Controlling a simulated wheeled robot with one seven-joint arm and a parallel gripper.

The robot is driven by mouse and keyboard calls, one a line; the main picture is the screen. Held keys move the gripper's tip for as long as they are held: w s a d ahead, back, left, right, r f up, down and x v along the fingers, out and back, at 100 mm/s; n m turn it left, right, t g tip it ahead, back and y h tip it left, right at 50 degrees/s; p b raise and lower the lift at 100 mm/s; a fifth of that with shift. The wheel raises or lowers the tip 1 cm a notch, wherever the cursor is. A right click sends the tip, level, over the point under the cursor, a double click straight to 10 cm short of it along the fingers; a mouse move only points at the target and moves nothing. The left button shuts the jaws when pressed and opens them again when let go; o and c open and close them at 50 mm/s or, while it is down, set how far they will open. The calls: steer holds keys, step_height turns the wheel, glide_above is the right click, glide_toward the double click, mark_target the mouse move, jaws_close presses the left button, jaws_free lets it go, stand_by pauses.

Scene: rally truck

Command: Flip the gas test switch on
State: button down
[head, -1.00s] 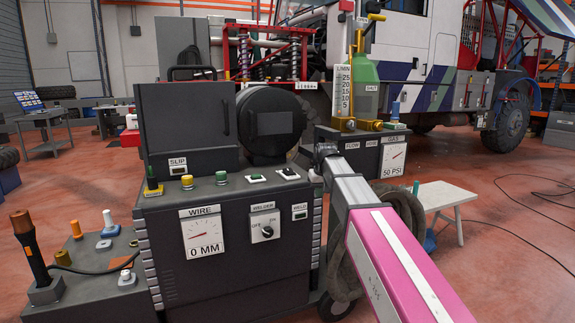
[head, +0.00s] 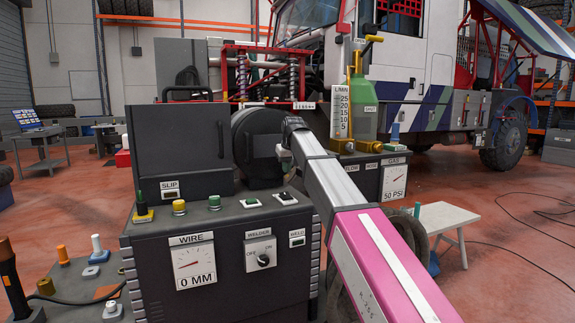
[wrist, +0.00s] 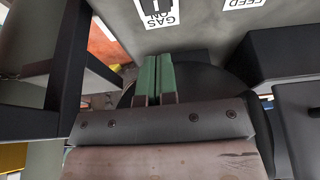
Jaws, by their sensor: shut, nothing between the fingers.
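The gas switch (head: 286,198) is a small dark switch on a white plate. It sits on the top front panel of the dark welder (head: 265,226), at the right end of the row of controls. In the wrist view the gas switch (wrist: 152,9) is at the top edge, partly cut off, beside an upside-down label reading GAS ON. My gripper (head: 285,158) hangs above and behind the switch in the head view, apart from it. Its green fingers (wrist: 153,80) are together and empty in the wrist view. I cannot tell the switch's position.
The feed switch (head: 251,202) and a green button (head: 214,202) are left of the gas switch. A black drum (head: 258,150) and a tall dark box (head: 180,146) stand behind the panel. A green gas bottle (head: 364,110) stands farther right.

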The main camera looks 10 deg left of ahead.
mark_target(284, 194)
steer(key=x, duration=0.9)
steer(key=shift+s+d+f, duration=0.1)
steer(key=shift+s+f, duration=0.15)
steer(key=shift+f, duration=0.1)
